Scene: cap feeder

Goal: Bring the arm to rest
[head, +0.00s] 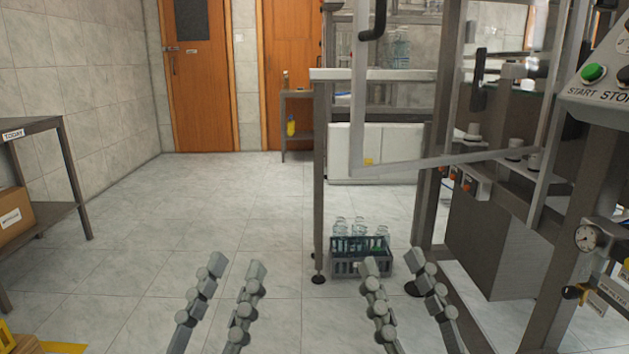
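My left gripper (235,268) is at the bottom of the head view, left of centre. Its two fingers point up in the picture and stand apart, with nothing but floor between them. My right gripper (393,262) is at the bottom, right of centre. Its two fingers are also apart, and I see nothing between them. Both arms are cut off by the lower edge of the view. A crate of bottles (361,264) stands on the floor just beyond the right gripper's fingertips in the picture; neither gripper holds it.
A metal machine frame (428,200) with a panel of START and STOP buttons (598,98) fills the right side. A metal side table (62,155) with a cardboard box (14,218) stands at the left. Two orange doors (203,110) are at the back. The tiled floor (215,215) between is clear.

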